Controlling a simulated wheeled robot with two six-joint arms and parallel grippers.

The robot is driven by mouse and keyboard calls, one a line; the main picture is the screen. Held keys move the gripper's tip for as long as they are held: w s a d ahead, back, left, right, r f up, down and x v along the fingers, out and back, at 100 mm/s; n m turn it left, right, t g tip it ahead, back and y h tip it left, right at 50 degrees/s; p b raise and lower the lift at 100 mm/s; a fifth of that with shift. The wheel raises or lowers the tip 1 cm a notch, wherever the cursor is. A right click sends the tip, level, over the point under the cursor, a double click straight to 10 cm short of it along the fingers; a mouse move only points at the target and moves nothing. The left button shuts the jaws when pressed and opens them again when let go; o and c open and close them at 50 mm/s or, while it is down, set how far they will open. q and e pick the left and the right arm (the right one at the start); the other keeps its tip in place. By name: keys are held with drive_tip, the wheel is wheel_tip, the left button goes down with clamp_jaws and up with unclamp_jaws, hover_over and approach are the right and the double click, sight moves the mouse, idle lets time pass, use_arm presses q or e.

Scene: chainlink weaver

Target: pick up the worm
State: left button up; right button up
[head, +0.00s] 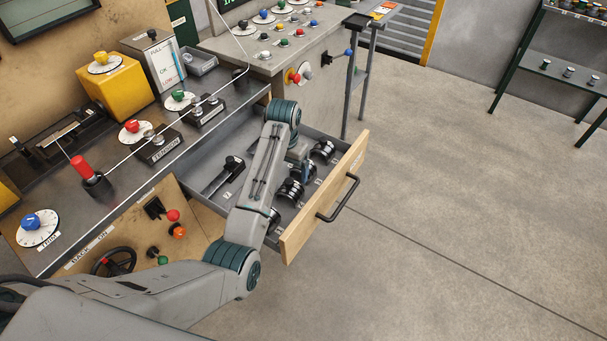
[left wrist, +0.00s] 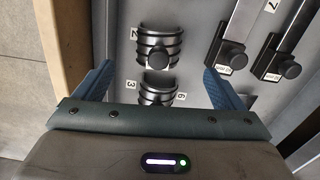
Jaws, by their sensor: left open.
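An open drawer (head: 340,174) holds several black ribbed round pieces with knobs, and any of these may be the worm; I cannot tell which. In the left wrist view one ribbed piece (left wrist: 160,42) lies by the mark 2, just beyond the fingertips. A second ribbed piece (left wrist: 157,90) by the mark 3 is between the fingers, partly hidden by the gripper body. My left gripper (left wrist: 158,76) is open and empty above the drawer, with its blue fingers on either side. In the head view my left gripper (head: 299,152) is mostly hidden by my arm. My right gripper is not in view.
Long bars with black knobs (left wrist: 232,54) lie in the drawer to the right. The drawer's wooden front (head: 310,215) with a black handle (head: 339,198) stands as an edge. The bench (head: 60,230) carries dials and a red-handled lever (head: 85,172). Floor to the right is clear.

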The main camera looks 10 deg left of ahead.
sight(290, 188)
use_arm(q)
drive_tip(key=shift+w+d, duration=0.15)
drive_tip(key=shift+w, duration=0.35)
drive_tip(key=shift+s+f, duration=0.1)
drive_tip(key=shift+f, duration=0.1)
drive_tip(key=f, duration=0.2)
drive_tip(key=s+f+p, duration=0.1)
drive_tip(key=shift+f, duration=0.4)
drive_tip(key=shift+w+f, duration=0.2)
drive_tip(key=shift+f, duration=0.1)
wheel_tip(290, 188, down, 4)
drive_tip(key=shift+w+p, duration=0.1)
drive_tip(key=shift+p, duration=0.75)
drive_tip(key=shift+f, duration=0.4)
drive_tip(key=shift+c, duration=0.2)
drive_tip(key=c, duration=1.1)
drive_tip(key=shift+c, duration=1)
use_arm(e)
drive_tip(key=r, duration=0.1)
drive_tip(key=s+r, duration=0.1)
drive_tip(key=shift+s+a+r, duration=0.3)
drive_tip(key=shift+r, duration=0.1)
